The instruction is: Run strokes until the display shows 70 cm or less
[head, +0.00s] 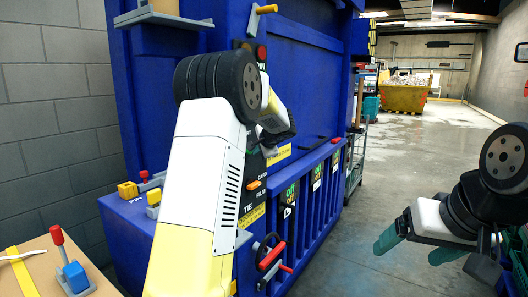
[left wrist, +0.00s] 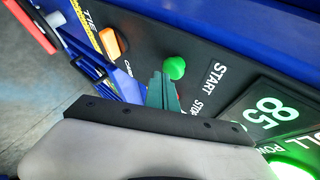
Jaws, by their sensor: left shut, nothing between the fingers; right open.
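The display (left wrist: 270,113) reads 85 in pale green digits in the left wrist view, on the dark panel of the big blue machine (head: 305,95). A round green button (left wrist: 174,68) sits beside the word START. A STOP label shows below it, with a bit of red partly hidden by my fingers. My left gripper (left wrist: 163,90) is shut and empty, its teal fingertips close to the green button; I cannot tell whether they touch it. In the head view my left arm hides the fingers and display. My right gripper (head: 418,247) is open and empty, away from the machine.
An orange switch (left wrist: 110,42) and a lit green light (left wrist: 292,172) are on the panel. A red handle (head: 271,256) sticks out low on the machine. A table (head: 30,245) with a red-knobbed lever stands lower left.

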